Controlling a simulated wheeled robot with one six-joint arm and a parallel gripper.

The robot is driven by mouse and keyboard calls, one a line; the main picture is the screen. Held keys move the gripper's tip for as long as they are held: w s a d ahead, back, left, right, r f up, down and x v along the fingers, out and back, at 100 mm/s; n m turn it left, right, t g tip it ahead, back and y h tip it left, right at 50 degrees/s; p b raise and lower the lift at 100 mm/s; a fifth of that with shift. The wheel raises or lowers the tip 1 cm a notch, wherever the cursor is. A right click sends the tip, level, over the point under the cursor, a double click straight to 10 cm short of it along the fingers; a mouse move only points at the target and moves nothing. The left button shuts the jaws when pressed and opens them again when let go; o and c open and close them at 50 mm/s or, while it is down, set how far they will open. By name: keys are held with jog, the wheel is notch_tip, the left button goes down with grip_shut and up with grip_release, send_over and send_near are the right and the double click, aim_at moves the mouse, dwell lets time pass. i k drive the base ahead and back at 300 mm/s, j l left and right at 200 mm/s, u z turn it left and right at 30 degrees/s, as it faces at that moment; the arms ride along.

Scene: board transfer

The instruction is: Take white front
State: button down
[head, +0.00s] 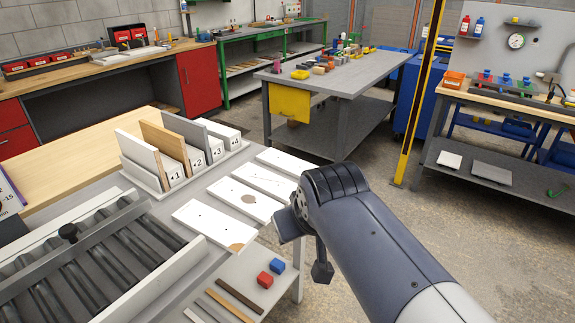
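A rack (158,192) on the bench holds upright boards with blocks that look numbered 1 to 4. A white board (136,150) stands at its left, then a wood-coloured board (160,139), then grey ones (186,132). Several white boards lie flat in a row right of the rack: a plain one at the back (290,161), one with a thin line (266,180), one with a brown round spot (232,195), and one with a brown corner patch (208,224). My gripper (303,250) is right of these boards, near the bench edge. Its grip is unclear.
A roller conveyor (110,255) with a white side rail is at front left. A grey worktable (345,77) stands behind; a yellow post (420,90) is at right. Open floor lies between.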

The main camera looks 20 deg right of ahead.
aim_at(292, 167)
jog(key=i+l, duration=0.85)
jog(key=l, duration=0.1)
